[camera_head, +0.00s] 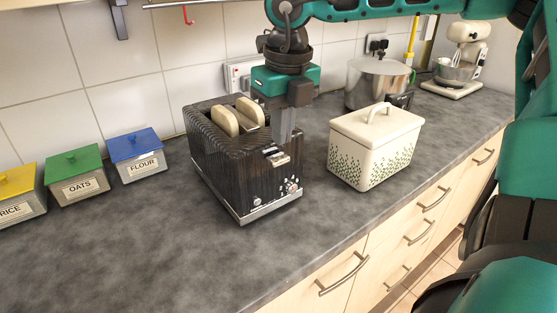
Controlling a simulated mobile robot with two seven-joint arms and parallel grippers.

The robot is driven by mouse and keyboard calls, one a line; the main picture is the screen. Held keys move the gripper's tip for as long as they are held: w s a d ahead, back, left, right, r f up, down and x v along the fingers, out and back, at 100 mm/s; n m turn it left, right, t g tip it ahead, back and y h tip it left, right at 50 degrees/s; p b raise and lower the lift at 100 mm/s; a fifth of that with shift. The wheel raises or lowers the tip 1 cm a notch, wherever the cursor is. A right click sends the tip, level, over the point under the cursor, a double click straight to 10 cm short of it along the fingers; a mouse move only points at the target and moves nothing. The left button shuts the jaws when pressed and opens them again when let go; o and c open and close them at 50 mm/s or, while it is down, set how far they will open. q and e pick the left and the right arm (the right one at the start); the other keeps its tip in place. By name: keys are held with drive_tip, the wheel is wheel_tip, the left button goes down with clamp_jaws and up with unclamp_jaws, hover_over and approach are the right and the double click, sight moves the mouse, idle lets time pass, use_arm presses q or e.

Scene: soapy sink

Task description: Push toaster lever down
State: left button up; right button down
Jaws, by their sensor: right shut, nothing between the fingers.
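The toaster (222,160) stands on the counter in the head view. It has dark wood-like ribbed sides, and two slices of bread (225,121) stick out of its slots. Its lever (276,156) is on the end face that is turned toward the lower right, above a dial (292,187). My right gripper (287,138) points down at that end of the toaster. It is shut and empty, with its fingertips close to the lever. I cannot tell whether they touch it. My left gripper is not in view.
A cream bread bin (350,152) stands just right of the toaster, with a steel pot (365,82) behind it. Flour (137,156), oats (75,178) and rice (17,195) tins line the left. A stand mixer (468,52) is far right. The front left counter (130,255) is clear.

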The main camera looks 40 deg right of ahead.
sight(282, 159)
drive_tip(key=shift+w+f+b, duration=0.15)
drive_tip(key=shift+f+b, duration=0.3)
drive_tip(key=shift+f, duration=0.95)
drive_tip(key=shift+f, duration=0.1)
wheel_tip(282, 159, down, 6)
drive_tip(key=b, duration=0.6)
drive_tip(key=shift+r, duration=0.2)
drive_tip(key=shift+f, duration=0.2)
drive_tip(key=shift+r, duration=0.25)
drive_tip(key=s, duration=0.1)
drive_tip(key=s+r, duration=0.1)
drive_tip(key=s, duration=0.1)
drive_tip(key=shift+a, duration=0.15)
